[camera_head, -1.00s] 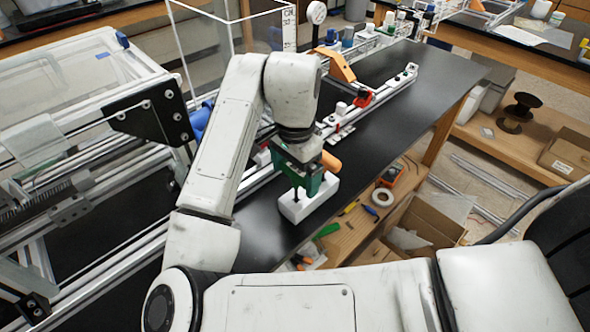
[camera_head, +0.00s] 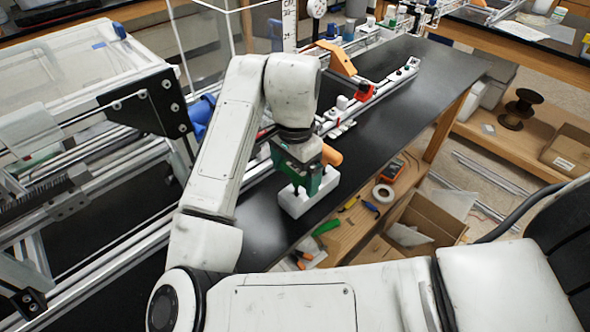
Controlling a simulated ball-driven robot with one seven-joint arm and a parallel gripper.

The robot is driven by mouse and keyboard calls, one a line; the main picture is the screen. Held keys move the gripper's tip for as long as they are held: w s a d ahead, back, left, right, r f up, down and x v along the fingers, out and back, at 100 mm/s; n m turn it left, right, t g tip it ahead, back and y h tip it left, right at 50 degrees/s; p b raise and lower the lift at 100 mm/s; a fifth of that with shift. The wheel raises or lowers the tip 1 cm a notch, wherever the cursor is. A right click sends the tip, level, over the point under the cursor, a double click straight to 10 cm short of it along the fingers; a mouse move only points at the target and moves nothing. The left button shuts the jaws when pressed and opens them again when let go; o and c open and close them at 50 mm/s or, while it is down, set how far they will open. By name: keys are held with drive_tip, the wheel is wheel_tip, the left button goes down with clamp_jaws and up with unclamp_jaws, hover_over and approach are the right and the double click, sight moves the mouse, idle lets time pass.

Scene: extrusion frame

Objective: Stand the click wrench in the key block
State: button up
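The white key block (camera_head: 293,205) stands on the black tabletop near its front edge, below my gripper (camera_head: 305,186). My gripper, with green fingers, points down and is close over the block; its fingers hide part of the block's top. An orange handle (camera_head: 331,156), which looks like the click wrench's, sticks out at the right side of the gripper, in its grasp. A thin dark shaft shows between the fingers and reaches down to the block's top. I cannot tell how far it is in a hole.
An aluminium rail (camera_head: 380,92) with small fittings runs along the table behind the block. A machine with a clear cover (camera_head: 70,75) stands at the left. A lower wooden shelf (camera_head: 350,230) holds a tape roll (camera_head: 382,193), tools and an open carton (camera_head: 430,215).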

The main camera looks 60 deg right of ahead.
drive_tip(key=shift+o, duration=0.3)
wheel_tip(320, 180, up, 11)
drive_tip(key=shift+f+p, duration=0.1)
drive_tip(key=shift+p, duration=0.25)
idle(0.4)
